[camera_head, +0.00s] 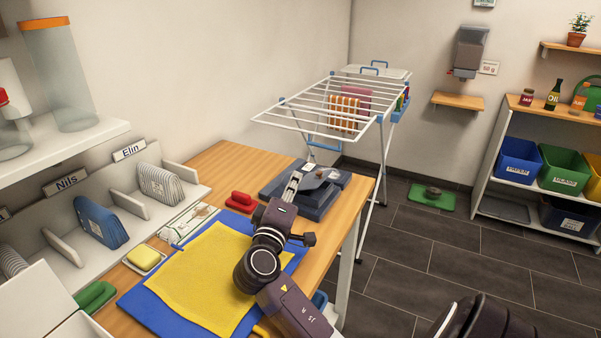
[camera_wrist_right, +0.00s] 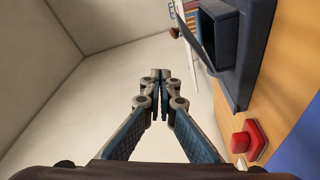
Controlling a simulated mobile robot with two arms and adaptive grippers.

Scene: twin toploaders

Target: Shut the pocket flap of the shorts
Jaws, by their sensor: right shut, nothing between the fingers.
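A dark blue, box-like item (camera_head: 318,207), apparently the folded shorts, lies at the far end of the wooden table. In the right wrist view the dark blue item (camera_wrist_right: 240,62) has a dark opening, and a thin panel (camera_wrist_right: 194,42), which looks like the flap, stands away from it. My right gripper (camera_head: 296,175) is at the item's left side in the head view. In the wrist view the right gripper (camera_wrist_right: 160,74) is shut and empty, its tips apart from the panel in the picture; contact is unclear. My left gripper is not in view.
A red block (camera_head: 241,201) sits left of the item. A yellow cloth (camera_head: 205,275) lies on a blue cloth (camera_head: 150,305) nearer on the table (camera_head: 215,165). A white drying rack (camera_head: 330,110) stands beyond the table. A divided shelf (camera_head: 155,205) lines the left.

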